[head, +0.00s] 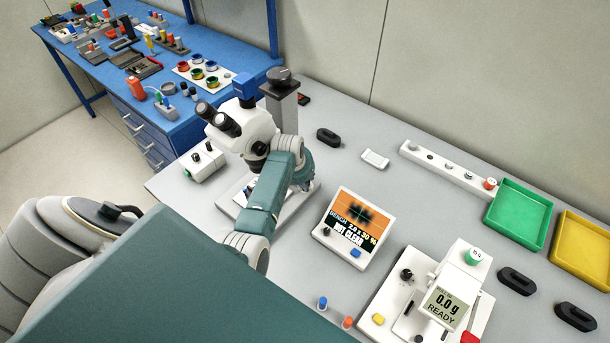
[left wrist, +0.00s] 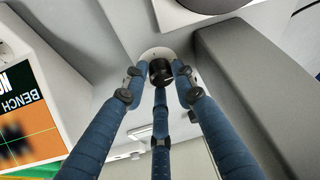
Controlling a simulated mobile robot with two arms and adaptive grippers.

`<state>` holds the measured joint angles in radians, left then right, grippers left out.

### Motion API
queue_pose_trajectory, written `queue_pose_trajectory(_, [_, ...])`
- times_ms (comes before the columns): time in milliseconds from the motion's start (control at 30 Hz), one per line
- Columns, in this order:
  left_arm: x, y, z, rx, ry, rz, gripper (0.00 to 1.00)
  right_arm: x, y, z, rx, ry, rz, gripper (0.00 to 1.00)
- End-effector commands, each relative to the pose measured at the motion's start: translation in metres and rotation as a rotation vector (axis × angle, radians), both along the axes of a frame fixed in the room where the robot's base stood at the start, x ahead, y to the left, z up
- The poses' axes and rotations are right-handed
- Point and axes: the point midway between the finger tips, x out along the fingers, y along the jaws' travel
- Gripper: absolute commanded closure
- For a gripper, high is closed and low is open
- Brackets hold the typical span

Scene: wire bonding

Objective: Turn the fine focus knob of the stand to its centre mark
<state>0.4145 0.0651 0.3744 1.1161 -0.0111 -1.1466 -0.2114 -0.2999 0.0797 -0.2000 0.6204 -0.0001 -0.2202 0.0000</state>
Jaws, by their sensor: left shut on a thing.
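The stereo microscope (head: 250,128) with white body and dark eyepieces stands on its stand (head: 284,100) on the grey bench. In the left wrist view the fine focus knob (left wrist: 161,66) is a small black cylinder on a pale round base. The blue fingers of my left gripper (left wrist: 158,78) close around this knob. In the head view my left arm reaches across the stand and hides the knob and most of the gripper. The monitor (head: 350,226) shows a blurred dark cross on orange and reads "NOT CLEAR". My right gripper is out of view.
A white scale-like device (head: 440,300) reading 0.0 g stands at the front right. Green (head: 519,213) and yellow (head: 585,247) trays lie at the right. A small white box (head: 204,160) stands left of the microscope. The bench behind the monitor is mostly clear.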

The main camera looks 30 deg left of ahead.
Motion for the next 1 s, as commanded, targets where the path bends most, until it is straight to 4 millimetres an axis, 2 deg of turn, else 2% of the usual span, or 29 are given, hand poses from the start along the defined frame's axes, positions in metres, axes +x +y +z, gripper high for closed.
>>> queue_pose_trajectory(33, [0.007, 0.008, 0.008, 0.015, -0.021, 0.006, 0.99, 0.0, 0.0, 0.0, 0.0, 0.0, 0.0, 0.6])
queue_pose_trajectory(67, [0.007, 0.008, 0.008, 0.015, -0.021, 0.006, 0.71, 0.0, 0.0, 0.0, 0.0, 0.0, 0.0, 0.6])
queue_pose_trajectory(133, [0.006, 0.008, 0.008, 0.015, -0.02, 0.006, 0.57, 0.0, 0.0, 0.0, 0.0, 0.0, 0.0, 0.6])
queue_pose_trajectory(500, [0.003, 0.003, 0.003, 0.006, -0.009, 0.003, 0.57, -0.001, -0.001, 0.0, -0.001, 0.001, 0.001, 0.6])
queue_pose_trajectory(633, [0.0, 0.002, 0.008, 0.006, -0.008, 0.003, 0.57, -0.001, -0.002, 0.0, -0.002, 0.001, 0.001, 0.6])
queue_pose_trajectory(1000, [-0.019, 0.001, 0.058, 0.008, -0.012, 0.004, 0.57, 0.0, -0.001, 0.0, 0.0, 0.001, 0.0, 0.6])
